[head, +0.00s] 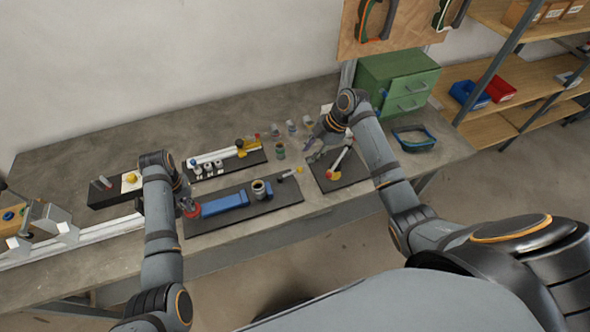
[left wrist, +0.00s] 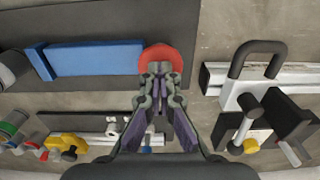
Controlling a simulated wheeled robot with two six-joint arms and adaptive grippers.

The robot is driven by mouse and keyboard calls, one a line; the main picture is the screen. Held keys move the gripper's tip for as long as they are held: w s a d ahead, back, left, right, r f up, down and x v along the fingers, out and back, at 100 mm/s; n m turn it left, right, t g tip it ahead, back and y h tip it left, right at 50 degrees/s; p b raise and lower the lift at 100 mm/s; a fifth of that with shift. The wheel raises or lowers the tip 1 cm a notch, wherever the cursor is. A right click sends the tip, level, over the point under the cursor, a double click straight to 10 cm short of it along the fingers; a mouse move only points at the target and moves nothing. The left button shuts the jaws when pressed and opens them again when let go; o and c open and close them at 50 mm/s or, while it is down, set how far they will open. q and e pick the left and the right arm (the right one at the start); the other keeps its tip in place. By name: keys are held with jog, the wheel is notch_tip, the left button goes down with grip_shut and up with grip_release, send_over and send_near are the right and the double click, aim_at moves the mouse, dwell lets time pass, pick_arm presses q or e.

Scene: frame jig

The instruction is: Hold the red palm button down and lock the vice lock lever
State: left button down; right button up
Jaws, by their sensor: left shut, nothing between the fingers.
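The red palm button (head: 190,209) is at the left end of the dark plate (head: 225,222) with the blue vice-like block (head: 225,204). My left gripper (head: 186,199) is shut and empty, its tips over the button. The left wrist view shows the button (left wrist: 160,54) at the tips (left wrist: 158,72); whether it is pressed down cannot be told. On the right-hand dark plate, a pale lever (head: 341,158) leans up from a yellow and red base. My right gripper (head: 316,151) is just left of this lever, apparently apart; its finger opening is too small to judge.
Behind is a plate with a white rail and yellow clamp (head: 247,147). Small bottles stand behind the right gripper. A green drawer cabinet (head: 398,82) is at the back right.

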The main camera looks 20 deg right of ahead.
aim_at(293, 173)
jog(key=x, duration=1.2)
jog(key=shift+c, duration=0.4)
grip_shut()
